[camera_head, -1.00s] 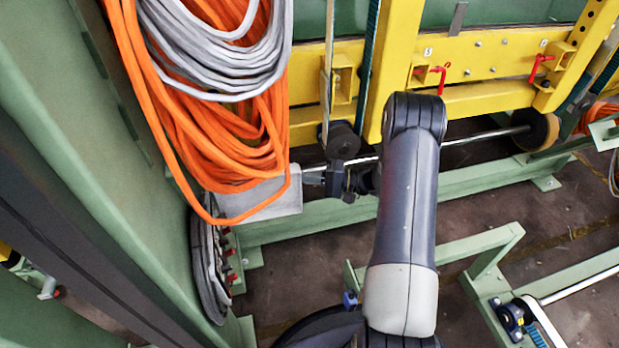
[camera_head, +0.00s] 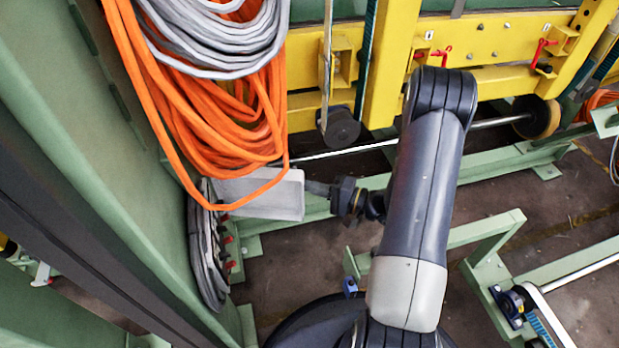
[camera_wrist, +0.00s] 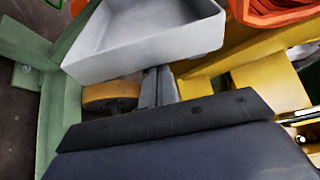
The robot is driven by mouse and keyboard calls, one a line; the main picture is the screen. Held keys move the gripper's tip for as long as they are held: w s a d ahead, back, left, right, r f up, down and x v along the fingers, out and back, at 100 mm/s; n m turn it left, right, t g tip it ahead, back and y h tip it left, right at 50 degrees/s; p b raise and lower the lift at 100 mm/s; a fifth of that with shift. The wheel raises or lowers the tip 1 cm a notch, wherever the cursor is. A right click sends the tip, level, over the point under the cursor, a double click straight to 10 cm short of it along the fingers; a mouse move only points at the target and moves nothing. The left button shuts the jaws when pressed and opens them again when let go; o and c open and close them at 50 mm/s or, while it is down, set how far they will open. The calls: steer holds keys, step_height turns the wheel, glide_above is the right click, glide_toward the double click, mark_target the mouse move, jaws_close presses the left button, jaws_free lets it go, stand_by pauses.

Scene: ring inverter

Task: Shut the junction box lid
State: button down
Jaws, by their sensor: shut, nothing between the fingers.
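A light grey, shallow, rimmed piece that looks like the junction box lid (camera_head: 272,196) stands out from the green wall, partly behind orange cable. In the wrist view the lid (camera_wrist: 150,38) shows its hollow side and rim. My gripper (camera_head: 314,187) is at its right edge in the head view. In the wrist view my gripper (camera_wrist: 158,84) has its fingers together, with nothing between them. The tips are at or very near the lid's near edge; whether they touch it I cannot tell. The rest of the box is hidden by cable.
Orange cable (camera_head: 215,125) and grey cable (camera_head: 215,50) hang in loops over the lid area. A yellow frame (camera_head: 490,42) and a metal shaft (camera_head: 490,123) lie behind my arm. Open floor (camera_head: 300,258) shows below.

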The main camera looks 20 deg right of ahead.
steer(key=shift+s+a+b, duration=0.2)
steer(key=shift+s+b, duration=0.05)
steer(key=shift+s, duration=0.5)
steer(key=shift+s+a+b, duration=0.25)
steer(key=shift+s, duration=0.45)
steer(key=shift+s+a+b, duration=0.2)
steer(key=shift+s+b, duration=0.05)
steer(key=shift+s, duration=0.5)
